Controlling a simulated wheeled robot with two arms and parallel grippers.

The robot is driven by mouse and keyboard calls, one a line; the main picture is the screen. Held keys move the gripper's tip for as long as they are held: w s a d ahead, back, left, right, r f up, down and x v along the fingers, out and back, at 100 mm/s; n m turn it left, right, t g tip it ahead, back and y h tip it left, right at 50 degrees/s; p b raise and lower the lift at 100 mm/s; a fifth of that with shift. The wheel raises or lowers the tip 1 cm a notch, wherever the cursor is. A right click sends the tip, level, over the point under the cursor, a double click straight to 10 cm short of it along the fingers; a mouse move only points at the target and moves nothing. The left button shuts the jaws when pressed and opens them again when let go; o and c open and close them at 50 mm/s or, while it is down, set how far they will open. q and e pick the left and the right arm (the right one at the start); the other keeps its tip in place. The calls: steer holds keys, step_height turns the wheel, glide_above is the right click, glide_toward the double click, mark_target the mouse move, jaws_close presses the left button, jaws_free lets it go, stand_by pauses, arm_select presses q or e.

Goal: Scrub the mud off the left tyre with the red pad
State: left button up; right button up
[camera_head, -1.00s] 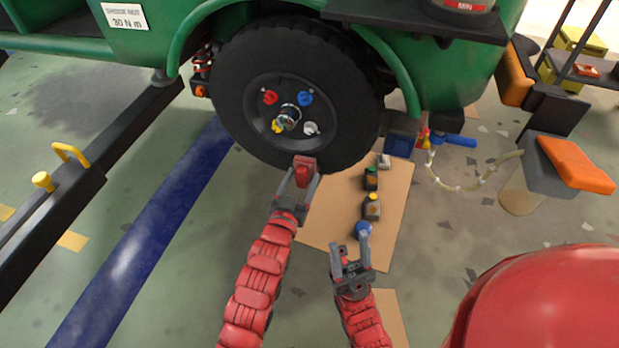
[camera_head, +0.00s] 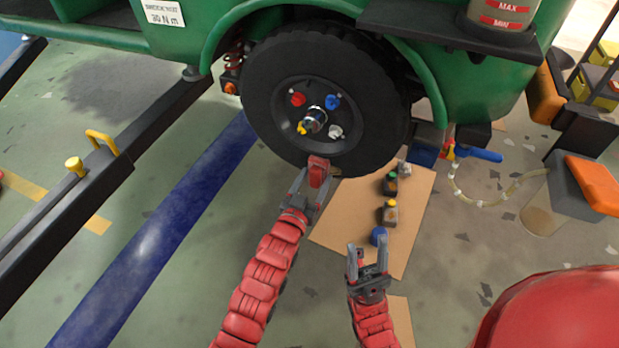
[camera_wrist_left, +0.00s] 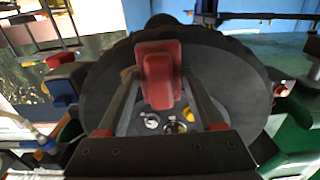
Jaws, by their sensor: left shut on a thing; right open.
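The tyre (camera_head: 375,95) is a black wheel under the green rickshaw, with red, blue, yellow and white nuts around its hub (camera_head: 313,120). My left gripper (camera_head: 311,182) is shut on the red pad (camera_head: 318,171), which is at the tyre's lower edge in the head view. In the left wrist view the pad (camera_wrist_left: 160,80) stands between the fingers, in front of the tyre (camera_wrist_left: 215,75); I cannot tell whether it touches. No mud is clearly visible on the side of the tyre. My right gripper (camera_head: 367,262) is open and empty, below the blue-capped item (camera_head: 378,236).
A cardboard sheet (camera_head: 340,225) with small bottles (camera_head: 389,213) lies below the tyre. A black lift rail (camera_head: 75,220) with a yellow handle (camera_head: 103,138) is at left. A grey-and-orange container (camera_head: 585,190) with a hose stands at right. The blue floor stripe is clear.

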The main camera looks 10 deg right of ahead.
arm_select(q)
steer(key=shift+s+d+r+p, duration=0.2)
steer(key=shift+s+d, duration=0.35)
steer(key=shift+d, duration=0.25)
steer(key=shift+s+d+r+p, duration=0.2)
steer(key=shift+s+d, duration=0.35)
steer(key=shift+d, duration=0.3)
steer(key=shift+s+d+r+p, duration=0.2)
steer(key=shift+s+d, duration=0.35)
steer(key=shift+d, duration=0.25)
steer(key=shift+f, duration=0.1)
steer(key=p+v, duration=0.2)
steer(key=v, duration=0.4)
steer(key=shift+p, duration=0.35)
steer(key=shift+a, duration=0.15)
